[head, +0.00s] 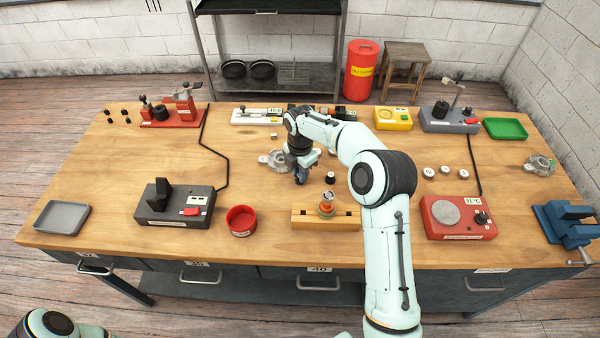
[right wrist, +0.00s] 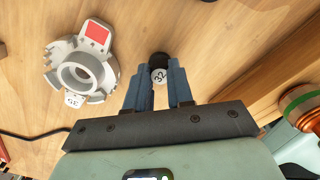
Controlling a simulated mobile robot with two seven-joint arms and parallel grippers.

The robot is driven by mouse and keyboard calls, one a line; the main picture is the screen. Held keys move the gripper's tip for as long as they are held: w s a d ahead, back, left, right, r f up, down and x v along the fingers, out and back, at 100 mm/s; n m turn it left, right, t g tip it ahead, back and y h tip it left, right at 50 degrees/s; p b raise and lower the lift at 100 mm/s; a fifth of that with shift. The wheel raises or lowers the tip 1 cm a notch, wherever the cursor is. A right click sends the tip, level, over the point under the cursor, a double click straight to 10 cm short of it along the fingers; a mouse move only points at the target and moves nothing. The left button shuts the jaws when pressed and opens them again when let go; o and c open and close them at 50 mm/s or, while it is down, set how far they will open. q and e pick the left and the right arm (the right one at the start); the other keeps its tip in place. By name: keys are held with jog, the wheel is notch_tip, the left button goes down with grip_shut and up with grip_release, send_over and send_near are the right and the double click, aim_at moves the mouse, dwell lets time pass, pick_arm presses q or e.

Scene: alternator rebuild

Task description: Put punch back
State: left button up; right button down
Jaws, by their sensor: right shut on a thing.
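My right gripper (right wrist: 160,90) is shut on a small dark cylinder with a pale end marked 32, which I take for the punch (right wrist: 159,74). In the head view my right gripper (head: 301,175) points down low over the middle of the table, and the punch cannot be made out there. A grey ring-shaped housing (right wrist: 82,72) with a red patch lies just left of the fingers; it also shows in the head view (head: 278,160). The wooden block (head: 343,218) with a copper-coloured rotor (head: 327,207) stands in front. My left gripper is out of view.
A small black piece (head: 330,178) stands right of my gripper. Several white-topped pieces (head: 429,172) stand further right, behind the red device (head: 458,218). A red bowl (head: 241,220) and a black device (head: 174,205) are front left. The left-middle table is mostly clear, crossed by a cable.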

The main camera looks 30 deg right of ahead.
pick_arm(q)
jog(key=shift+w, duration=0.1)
pick_arm(e)
jog(key=shift+w+f, duration=0.1)
jog(key=shift+f, duration=0.05)
jog(key=c, duration=1)
grip_release()
pick_arm(q)
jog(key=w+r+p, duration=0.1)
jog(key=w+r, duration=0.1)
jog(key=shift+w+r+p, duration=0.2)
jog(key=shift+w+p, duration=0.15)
jog(key=shift+p, duration=0.05)
pick_arm(e)
notch_tip(320, 180, up, 12)
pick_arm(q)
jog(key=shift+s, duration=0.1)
